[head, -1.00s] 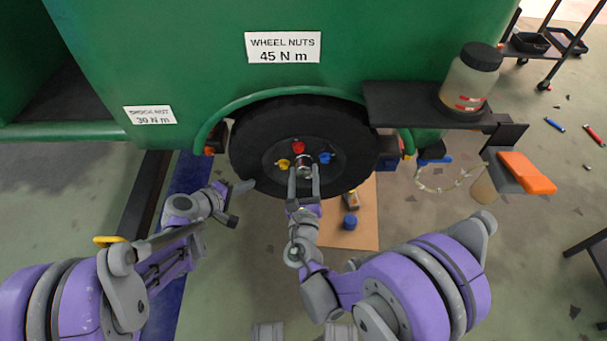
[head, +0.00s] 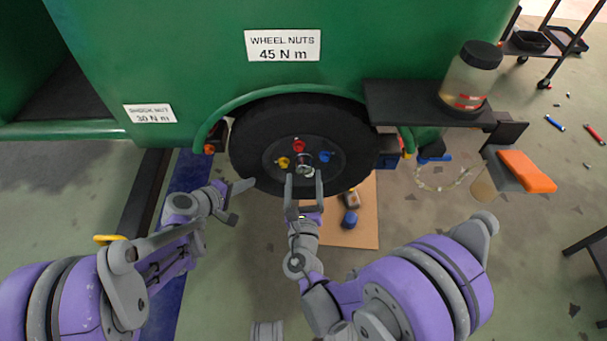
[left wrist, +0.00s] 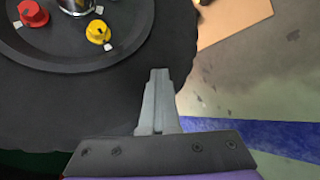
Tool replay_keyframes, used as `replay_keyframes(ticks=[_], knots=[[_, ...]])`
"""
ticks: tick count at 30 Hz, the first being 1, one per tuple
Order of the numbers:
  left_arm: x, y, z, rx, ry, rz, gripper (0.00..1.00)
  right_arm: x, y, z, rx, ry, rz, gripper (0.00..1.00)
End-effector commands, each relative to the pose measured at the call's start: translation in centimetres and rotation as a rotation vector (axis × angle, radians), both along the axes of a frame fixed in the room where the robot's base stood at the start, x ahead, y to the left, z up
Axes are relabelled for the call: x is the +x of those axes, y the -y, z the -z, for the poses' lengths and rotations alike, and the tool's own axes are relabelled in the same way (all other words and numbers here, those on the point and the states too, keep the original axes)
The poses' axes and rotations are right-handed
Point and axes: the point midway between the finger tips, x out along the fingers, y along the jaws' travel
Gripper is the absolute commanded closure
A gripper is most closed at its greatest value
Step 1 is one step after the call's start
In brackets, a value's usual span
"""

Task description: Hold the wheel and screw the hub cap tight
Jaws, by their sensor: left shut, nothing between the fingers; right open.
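The black wheel (head: 258,130) stands upright under the green fender. The silver hub cap (head: 305,160) sits at its centre among red, yellow and blue nuts; its silver side also shows at the top of the left wrist view (left wrist: 75,4). My right gripper (head: 304,178) is open and empty just below and in front of the hub cap, its fingers apart. My left gripper (head: 245,185) is shut and empty at the wheel's lower left edge. In the left wrist view its closed fingers (left wrist: 157,80) overlap the tyre; I cannot tell if they touch it.
A brown board (head: 350,237) lies on the floor below the wheel with a blue item (head: 350,219) on it. A dark shelf (head: 410,105) with a jar (head: 470,80) juts out at right. An orange block (head: 527,172) rests on a bracket further right.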

Motion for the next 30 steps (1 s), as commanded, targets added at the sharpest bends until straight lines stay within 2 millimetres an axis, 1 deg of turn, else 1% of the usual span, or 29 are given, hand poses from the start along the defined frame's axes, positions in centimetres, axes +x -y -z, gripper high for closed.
replay_keyframes(ticks=[1,15,19,26,30], knots=[[0.6,-0.1,-0.2,-0.004,0.007,-0.011,1.0,-0.6,0.0,0.0,0.001,0.0,-0.001,0.2],[0.6,-0.1,-0.2,-0.004,0.007,-0.011,1.0,-5.0,-0.1,0.0,0.0,0.0,-0.001,0.2],[0.6,-0.1,-0.2,-0.004,0.007,-0.011,1.0,-5.4,0.0,0.0,0.0,0.0,0.001,0.2],[0.6,-0.1,-0.2,-0.004,0.007,-0.011,1.0,-5.4,0.0,0.0,-0.001,0.0,0.001,0.2],[0.1,-0.1,-0.2,-0.004,0.007,-0.011,1.0,-5.4,0.0,0.0,-0.001,0.0,0.001,0.2]])
